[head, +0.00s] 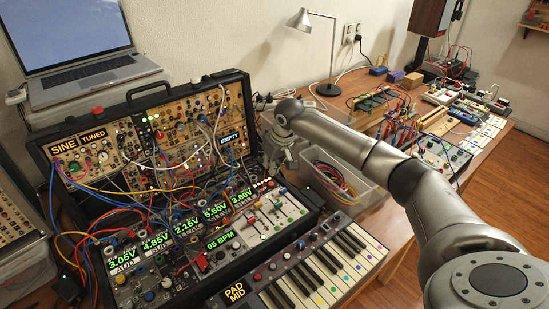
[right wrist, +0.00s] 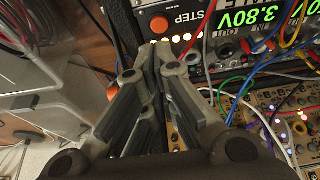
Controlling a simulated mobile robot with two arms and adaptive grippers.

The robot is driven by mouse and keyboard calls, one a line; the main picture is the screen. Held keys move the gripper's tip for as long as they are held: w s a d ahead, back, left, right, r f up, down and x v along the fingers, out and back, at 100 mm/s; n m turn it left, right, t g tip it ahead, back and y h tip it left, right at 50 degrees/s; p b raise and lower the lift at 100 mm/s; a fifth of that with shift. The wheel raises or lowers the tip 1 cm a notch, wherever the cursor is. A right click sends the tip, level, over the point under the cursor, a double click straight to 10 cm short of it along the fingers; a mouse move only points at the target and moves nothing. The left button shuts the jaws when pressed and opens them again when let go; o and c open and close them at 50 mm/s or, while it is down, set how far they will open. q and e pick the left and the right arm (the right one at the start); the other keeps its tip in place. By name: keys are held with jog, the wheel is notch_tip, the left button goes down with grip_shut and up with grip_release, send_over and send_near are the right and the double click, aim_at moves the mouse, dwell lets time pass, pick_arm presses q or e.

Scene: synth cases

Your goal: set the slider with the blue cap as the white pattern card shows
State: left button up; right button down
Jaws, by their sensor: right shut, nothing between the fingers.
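The slider panel (head: 290,208) is the pale module at the right end of the case's lower row, with several small caps in red, green and other colours. I cannot make out which cap is blue. Small white cards (head: 489,131) lie at the far right of the table; their patterns are too small to read, and I cannot tell if one is the pattern card. My right gripper (head: 277,164) is over the case's right edge, behind the slider panel. In the right wrist view, its fingers (right wrist: 150,72) are together and empty, near the 3.80 V display (right wrist: 262,12). My left gripper is out of view.
The synth case (head: 140,88) is full of tangled patch cables. A keyboard (head: 315,262) lies in front, and a clear bin of cables (head: 372,190) stands right of the case. A laptop (head: 85,50) is at the back left. A lamp (head: 303,20) stands behind.

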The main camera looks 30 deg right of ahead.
aim_at(283, 191)
jog(key=x, duration=0.3)
jog(key=shift+w+f, duration=0.1)
jog(key=shift+f, duration=0.2)
jog(key=s+p, duration=0.1)
jog(key=s, duration=0.2)
jog(key=shift+s+d, duration=0.15)
jog(key=shift+d, duration=0.05)
jog(key=shift+s+p, duration=0.2)
jog(key=shift+p, duration=0.1)
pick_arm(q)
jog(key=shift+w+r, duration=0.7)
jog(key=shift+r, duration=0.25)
pick_arm(e)
jog(key=shift+s+f, duration=0.1)
jog(key=shift+f, duration=0.05)
jog(key=s+p, duration=0.6)
jog(key=s, duration=0.1)
jog(key=shift+d+r+p, duration=0.2)
jog(key=shift+d+p, duration=0.1)
jog(key=shift+s, duration=0.3)
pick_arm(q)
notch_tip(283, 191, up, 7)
pick_arm(e)
jog(key=shift+s+f, duration=0.1)
jog(key=shift+f, duration=0.2)
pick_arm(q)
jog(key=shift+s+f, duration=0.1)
pick_arm(e)
jog(key=shift+s, duration=0.1)
